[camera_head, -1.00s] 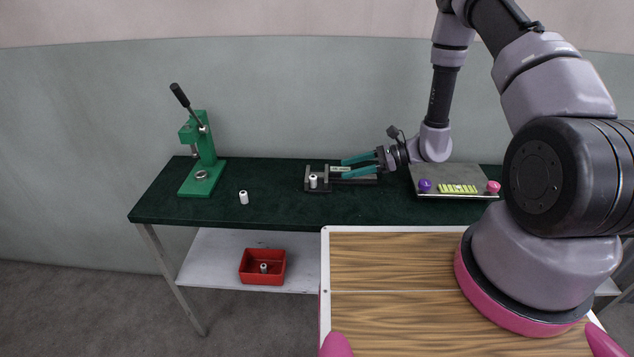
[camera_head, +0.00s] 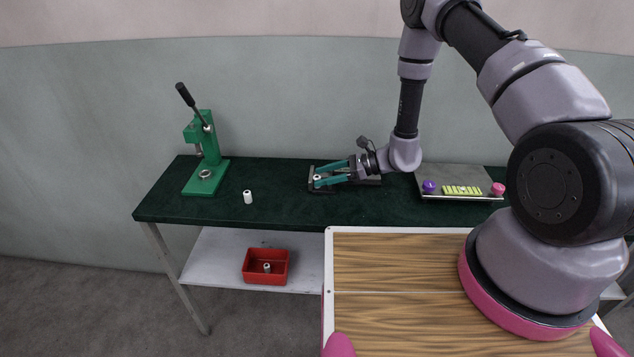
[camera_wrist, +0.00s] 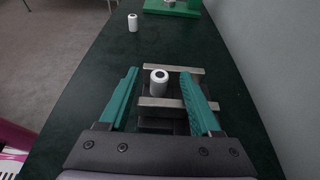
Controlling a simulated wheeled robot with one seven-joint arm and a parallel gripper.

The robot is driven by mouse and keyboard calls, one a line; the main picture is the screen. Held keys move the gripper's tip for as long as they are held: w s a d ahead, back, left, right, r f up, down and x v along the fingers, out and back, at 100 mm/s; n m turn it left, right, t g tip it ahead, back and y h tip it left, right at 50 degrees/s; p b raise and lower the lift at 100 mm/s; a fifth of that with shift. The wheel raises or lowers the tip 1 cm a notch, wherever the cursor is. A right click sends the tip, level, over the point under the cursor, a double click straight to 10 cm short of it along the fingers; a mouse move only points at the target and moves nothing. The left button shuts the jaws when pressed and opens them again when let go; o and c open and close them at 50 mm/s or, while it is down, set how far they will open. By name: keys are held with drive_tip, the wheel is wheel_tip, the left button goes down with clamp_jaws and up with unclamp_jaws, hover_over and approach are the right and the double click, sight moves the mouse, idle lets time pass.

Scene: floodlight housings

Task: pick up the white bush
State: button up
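A white bush (camera_wrist: 159,80) with a dark hole in its top stands upright in a dark fixture with light metal bars (camera_wrist: 168,103). In the head view this bush (camera_head: 317,177) is partly hidden by my fingers. My gripper (camera_wrist: 159,74) is open, its teal fingers on either side of this bush, with a gap visible on both sides. A second white bush (camera_head: 248,197) stands alone on the dark green tabletop, left of the fixture; it also shows in the wrist view (camera_wrist: 132,22). A third small white bush (camera_head: 267,267) is in the red bin (camera_head: 265,281).
A green lever press (camera_head: 205,168) stands at the table's left end. Right of the fixture is a grey plate (camera_head: 458,176) with a purple knob, a yellow-green strip and a pink knob. The tabletop (camera_head: 280,205) between press and fixture is mostly clear.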

clamp_jaws()
drive_tip(key=shift+r, duration=0.1)
